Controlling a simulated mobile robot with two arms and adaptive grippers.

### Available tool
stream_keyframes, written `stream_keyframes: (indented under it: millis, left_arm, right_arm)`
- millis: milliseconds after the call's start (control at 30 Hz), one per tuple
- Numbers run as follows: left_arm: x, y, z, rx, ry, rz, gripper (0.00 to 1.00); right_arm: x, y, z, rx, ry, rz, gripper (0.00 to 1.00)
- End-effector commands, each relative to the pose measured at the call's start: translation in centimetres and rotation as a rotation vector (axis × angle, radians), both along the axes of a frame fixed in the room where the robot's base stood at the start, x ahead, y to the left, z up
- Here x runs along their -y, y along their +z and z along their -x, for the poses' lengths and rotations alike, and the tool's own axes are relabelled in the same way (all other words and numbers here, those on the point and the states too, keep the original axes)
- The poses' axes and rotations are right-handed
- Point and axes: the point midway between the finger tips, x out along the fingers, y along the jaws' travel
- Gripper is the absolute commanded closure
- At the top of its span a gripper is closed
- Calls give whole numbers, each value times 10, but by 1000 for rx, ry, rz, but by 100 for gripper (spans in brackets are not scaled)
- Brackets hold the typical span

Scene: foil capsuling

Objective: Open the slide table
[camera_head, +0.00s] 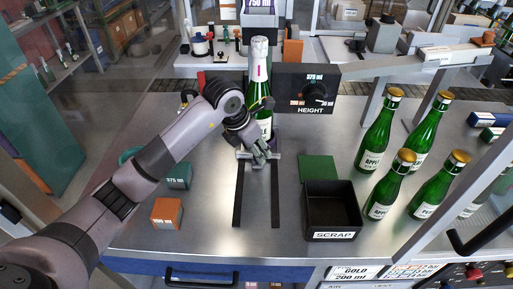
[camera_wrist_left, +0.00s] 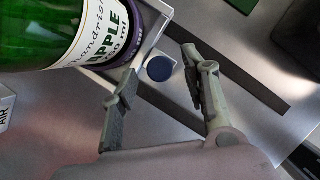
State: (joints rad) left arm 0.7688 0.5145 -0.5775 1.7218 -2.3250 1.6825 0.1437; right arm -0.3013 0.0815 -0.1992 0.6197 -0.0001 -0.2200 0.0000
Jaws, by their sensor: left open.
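The slide table (camera_head: 243,155) is a small pale plate at the back end of two dark parallel rails (camera_head: 239,195) in the steel worktop. A green bottle (camera_head: 259,75) with a white and silver foil top stands upright on it. In the left wrist view a round dark blue knob (camera_wrist_left: 160,68) sits at the front of the slide table (camera_wrist_left: 150,30), beside the bottle's base (camera_wrist_left: 50,30). My left gripper (camera_head: 262,153) is open at the front of the slide table. Its fingers (camera_wrist_left: 166,82) lie on either side of the knob, with no clear contact. My right gripper is out of view.
A black scrap bin (camera_head: 332,232) and a green pad (camera_head: 318,168) lie right of the rails. Several gold-capped bottles (camera_head: 378,140) stand further right. An orange block (camera_head: 167,213) and a teal block (camera_head: 179,176) lie left. The worktop between the rails is clear.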

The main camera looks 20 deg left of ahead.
Motion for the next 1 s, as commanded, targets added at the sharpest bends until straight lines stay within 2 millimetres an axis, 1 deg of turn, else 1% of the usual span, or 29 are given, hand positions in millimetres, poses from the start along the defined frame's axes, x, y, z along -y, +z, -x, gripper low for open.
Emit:
stream_keyframes:
  millis: [100,200,467,1000]
  left_arm:
    - [2,-9,-3,-2,1,1,58]
    - [3,-13,-4,-1,-1,-1,58]
    - [3,-14,-5,0,-1,0,58]
    - [3,-14,-5,0,0,0,94]
  right_arm:
    - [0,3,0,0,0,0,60]
    - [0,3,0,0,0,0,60]
    - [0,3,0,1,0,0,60]
    - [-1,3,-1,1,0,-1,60]
